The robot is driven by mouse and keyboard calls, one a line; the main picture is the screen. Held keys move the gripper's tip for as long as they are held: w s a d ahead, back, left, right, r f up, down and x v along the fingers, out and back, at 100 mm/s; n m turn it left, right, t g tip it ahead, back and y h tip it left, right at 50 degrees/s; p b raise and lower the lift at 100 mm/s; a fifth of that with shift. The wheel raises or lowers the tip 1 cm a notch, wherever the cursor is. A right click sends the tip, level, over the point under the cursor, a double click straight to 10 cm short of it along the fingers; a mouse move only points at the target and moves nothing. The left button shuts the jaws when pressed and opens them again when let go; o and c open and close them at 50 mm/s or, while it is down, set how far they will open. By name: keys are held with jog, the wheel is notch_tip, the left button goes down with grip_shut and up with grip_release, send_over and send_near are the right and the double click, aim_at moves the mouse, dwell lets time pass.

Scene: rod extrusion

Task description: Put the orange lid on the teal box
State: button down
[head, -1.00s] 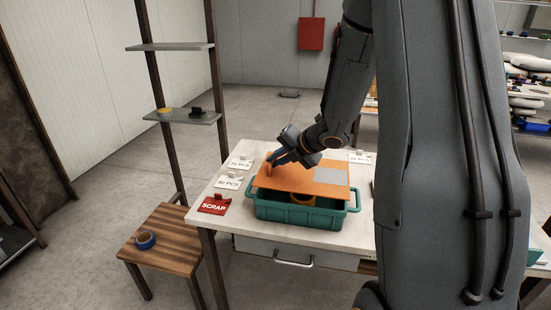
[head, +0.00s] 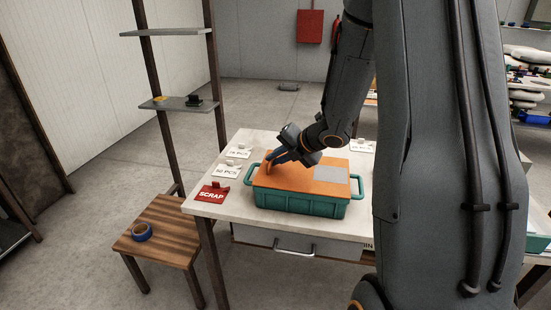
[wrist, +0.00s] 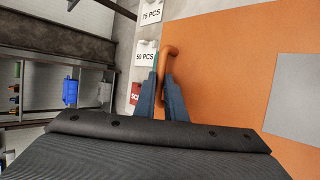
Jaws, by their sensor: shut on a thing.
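The orange lid (head: 312,175) lies over the top of the teal box (head: 300,205) on the white table. It looks level and lined up with the box rim, with a grey panel on its right part. My gripper (head: 270,164) is shut on the lid's handle at the lid's left end. In the wrist view my gripper's fingers (wrist: 166,88) close around the curved orange handle (wrist: 168,55), and the lid (wrist: 225,70) fills the right side. The inside of the box is hidden under the lid.
A red SCRAP sign (head: 212,193) and white count cards (head: 227,171) stand left of the box on the table (head: 222,209). A wooden stool (head: 158,238) with blue tape (head: 142,232) is at the left. A shelf rack (head: 185,104) rises behind it.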

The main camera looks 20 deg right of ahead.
jog(key=c, duration=1.7)
grip_release()
jog(key=shift+c, duration=0.2)
jog(key=shift+v, duration=3.95)
